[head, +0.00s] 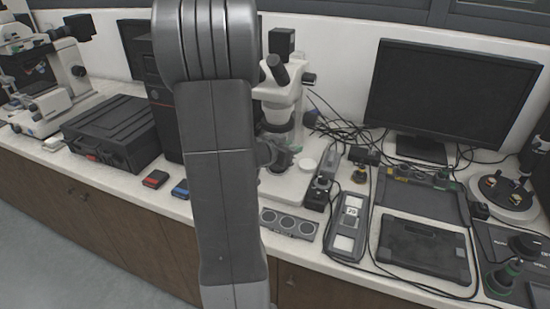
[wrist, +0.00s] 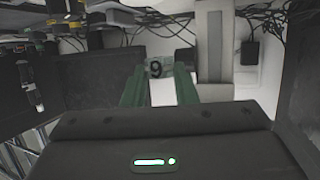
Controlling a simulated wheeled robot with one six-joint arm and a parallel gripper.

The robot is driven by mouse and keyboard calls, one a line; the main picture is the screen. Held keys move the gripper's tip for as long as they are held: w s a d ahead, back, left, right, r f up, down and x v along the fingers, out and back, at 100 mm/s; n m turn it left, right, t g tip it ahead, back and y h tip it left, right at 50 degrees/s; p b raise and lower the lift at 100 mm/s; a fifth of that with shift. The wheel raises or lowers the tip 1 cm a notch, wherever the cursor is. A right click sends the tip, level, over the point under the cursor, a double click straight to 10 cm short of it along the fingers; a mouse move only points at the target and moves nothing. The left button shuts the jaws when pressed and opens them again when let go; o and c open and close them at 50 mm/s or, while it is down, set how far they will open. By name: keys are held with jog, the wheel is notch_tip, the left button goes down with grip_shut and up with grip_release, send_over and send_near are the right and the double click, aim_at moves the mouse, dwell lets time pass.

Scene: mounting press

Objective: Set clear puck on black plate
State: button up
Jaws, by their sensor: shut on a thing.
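In the wrist view my gripper (wrist: 158,80) has its two green fingers closed on the clear puck (wrist: 156,68), which is marked with a dark 9. The puck is at the fingertips. In the head view my arm hides most of the gripper; a dark grey part of my wrist shows at the arm's right edge, in front of the stereo microscope. The puck cannot be made out there. I cannot clearly pick out the black plate in either view; my arm covers part of the microscope base.
The stereo microscope (head: 285,105) stands behind my arm, with a white disc (head: 308,165) on its base. A tray with round recesses (head: 289,223) lies at the front edge. A black tablet (head: 424,249), a monitor (head: 450,92), a black case (head: 113,130) and loose cables crowd the bench.

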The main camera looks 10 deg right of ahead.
aim_at(274, 166)
jog(key=w+a, duration=0.4)
jog(key=shift+s+d+f, duration=0.1)
jog(key=shift+s+f, duration=0.05)
jog(key=shift+f, duration=0.8)
notch_tip(274, 166, down, 5)
jog(key=shift+r+b, duration=0.15)
jog(key=shift+b, duration=0.4)
jog(key=shift+w+f, duration=0.2)
jog(key=shift+f, duration=0.2)
jog(key=o, duration=1)
